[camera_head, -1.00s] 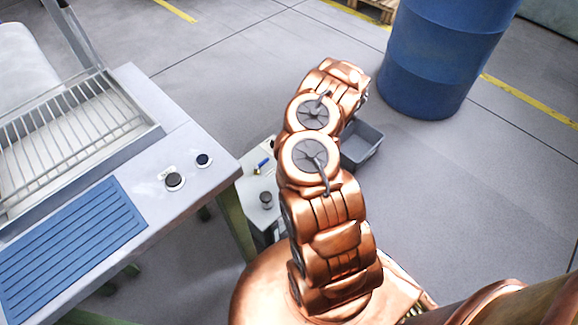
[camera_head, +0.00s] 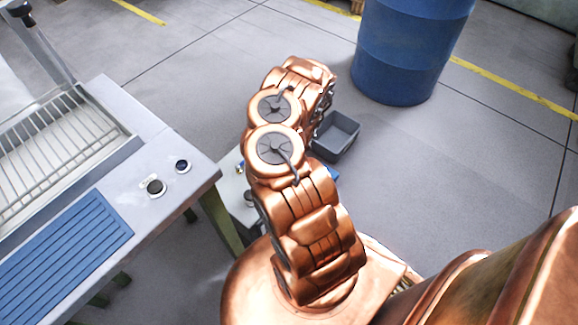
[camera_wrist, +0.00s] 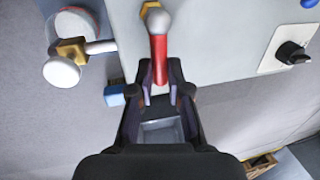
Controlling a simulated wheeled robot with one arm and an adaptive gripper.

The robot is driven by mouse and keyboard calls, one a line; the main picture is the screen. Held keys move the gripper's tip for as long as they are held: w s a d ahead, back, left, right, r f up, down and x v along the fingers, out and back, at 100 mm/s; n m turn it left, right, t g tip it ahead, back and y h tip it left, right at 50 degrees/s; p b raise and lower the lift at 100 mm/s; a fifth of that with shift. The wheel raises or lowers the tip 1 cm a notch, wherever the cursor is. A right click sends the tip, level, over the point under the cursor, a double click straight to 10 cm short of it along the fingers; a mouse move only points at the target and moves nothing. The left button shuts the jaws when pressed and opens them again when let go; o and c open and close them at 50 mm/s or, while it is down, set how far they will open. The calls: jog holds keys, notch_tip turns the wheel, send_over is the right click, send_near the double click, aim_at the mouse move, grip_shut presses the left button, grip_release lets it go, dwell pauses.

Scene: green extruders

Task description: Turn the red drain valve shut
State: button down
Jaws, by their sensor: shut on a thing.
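In the wrist view the red drain valve lever (camera_wrist: 158,48) has a pale grey rounded end at the top of the picture. Its lower end goes in between the fingers of my gripper (camera_wrist: 161,88), which is shut on it. A brass fitting (camera_wrist: 150,8) shows beside the lever's rounded end, partly cut off by the picture's edge. In the head view my copper arm hides the gripper and the valve. How far the valve is turned is hard to tell.
A pale grey cabinet (camera_wrist: 215,35) lies behind the lever, with a black knob (camera_wrist: 292,52) at right. A brass valve (camera_wrist: 72,50) and a blue part (camera_wrist: 115,95) are at left. A grey bin (camera_head: 335,136), a blue barrel (camera_head: 405,50) and a bench (camera_head: 175,205) surround my arm.

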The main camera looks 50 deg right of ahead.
jog(key=c, duration=1.1)
grip_release()
jog(key=shift+r, duration=0.25)
jog(key=shift+r, duration=0.1)
jog(key=shift+s+r, duration=0.35)
jog(key=shift+r, duration=0.55)
jog(key=shift+w+r, duration=0.1)
jog(key=shift+r, duration=0.3)
jog(key=shift+s+d+r, duration=0.1)
jog(key=shift+s+r, duration=0.2)
jog(key=shift+r, duration=1.15)
jog(key=shift+s+a+r, duration=0.1)
jog(key=shift+s+r, duration=0.25)
jog(key=shift+r, duration=1.05)
jog(key=shift+s+d+r, duration=0.1)
jog(key=shift+s+r, duration=0.2)
jog(key=shift+r, duration=1.15)
